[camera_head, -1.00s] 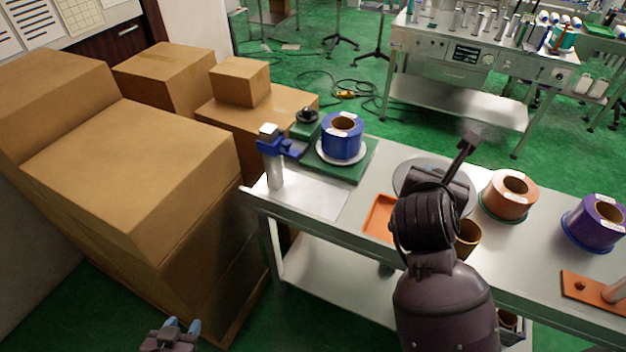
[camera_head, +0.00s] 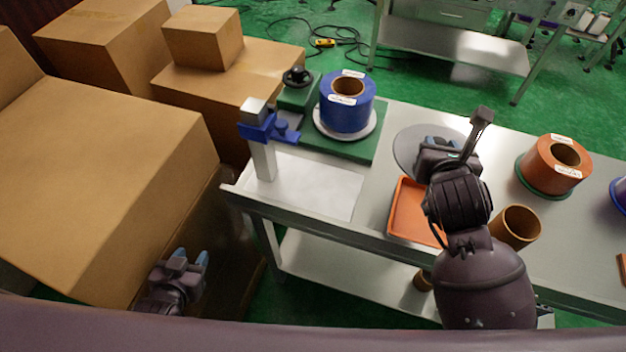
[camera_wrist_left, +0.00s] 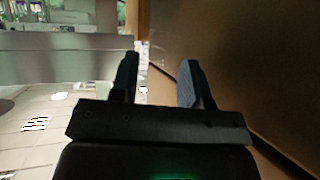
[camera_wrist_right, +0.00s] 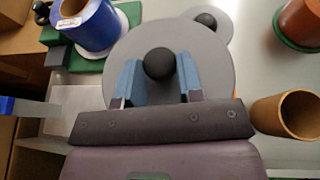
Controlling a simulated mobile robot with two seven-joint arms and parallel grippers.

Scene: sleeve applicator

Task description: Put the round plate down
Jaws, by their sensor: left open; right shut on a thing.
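The round plate (camera_head: 404,152) is a flat grey disc with a black knob. In the head view it is partly hidden behind my right gripper (camera_head: 442,147). In the right wrist view the plate (camera_wrist_right: 215,75) fills the middle, and the blue fingers of my right gripper (camera_wrist_right: 160,80) are shut on its knob. A second grey disc with a black knob (camera_wrist_right: 207,20) shows partly behind it. The gap between held plate and table is hard to judge. My left gripper (camera_head: 190,258) is open and empty, low beside the cardboard boxes; it also shows in the left wrist view (camera_wrist_left: 160,75).
A blue spool (camera_head: 347,108) sits on a white disc on a green base (camera_head: 340,146). A blue clamp on a post (camera_head: 262,135) stands left of it. An orange tray (camera_head: 408,222), brown tube (camera_head: 515,228) and orange spool (camera_head: 553,168) are near the right arm. Cardboard boxes (camera_head: 90,170) fill the left.

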